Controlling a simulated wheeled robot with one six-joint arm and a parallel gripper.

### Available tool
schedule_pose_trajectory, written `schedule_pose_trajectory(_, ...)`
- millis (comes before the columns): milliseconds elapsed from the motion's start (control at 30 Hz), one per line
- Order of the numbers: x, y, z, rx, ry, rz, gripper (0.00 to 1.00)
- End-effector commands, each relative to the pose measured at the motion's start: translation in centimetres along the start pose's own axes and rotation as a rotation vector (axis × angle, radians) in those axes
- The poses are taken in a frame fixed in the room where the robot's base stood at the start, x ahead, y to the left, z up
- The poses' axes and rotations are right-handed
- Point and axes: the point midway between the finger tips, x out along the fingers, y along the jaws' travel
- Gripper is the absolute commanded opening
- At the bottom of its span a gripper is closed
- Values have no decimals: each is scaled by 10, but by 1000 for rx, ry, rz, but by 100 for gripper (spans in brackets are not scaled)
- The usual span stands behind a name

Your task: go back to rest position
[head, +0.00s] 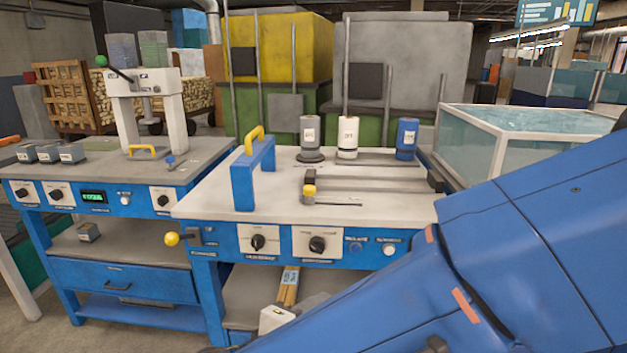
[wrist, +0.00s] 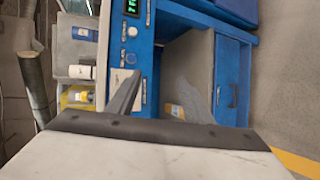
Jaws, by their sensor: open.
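My blue arm crosses the lower right of the head view, in front of the right bench (head: 400,205); its gripper end is not clear there. In the wrist view my gripper (wrist: 160,95) is open, its two grey fingers apart. I see nothing held between them. Beyond the fingers are a blue bench front (wrist: 140,30) and an open shelf (wrist: 190,65), seen turned on their side. A small yellow-labelled thing (wrist: 174,110) shows beyond the fingers, partly hidden by the right one.
The right bench carries a blue frame (head: 242,185) and three bottles (head: 347,135). A glass-sided tank (head: 530,135) stands right.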

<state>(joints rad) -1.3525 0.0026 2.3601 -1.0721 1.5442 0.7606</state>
Motion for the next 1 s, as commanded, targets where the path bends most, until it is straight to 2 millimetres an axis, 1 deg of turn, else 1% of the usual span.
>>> schedule_pose_trajectory(33,14,4,12,14,-37,-38,46)
schedule_pose_trajectory(100,30,6,29,27,-84,-92,46)
schedule_pose_trajectory(200,50,8,52,51,-144,-171,46)
schedule_pose_trajectory(400,80,8,98,116,-244,-326,46)
schedule_pose_trajectory(500,90,6,121,156,-284,-403,46)
schedule_pose_trajectory(700,104,1,160,254,-343,-547,46)
schedule_pose_trajectory(900,109,-5,195,373,-376,-675,46)
schedule_pose_trajectory(1000,109,-8,209,439,-382,-732,46)
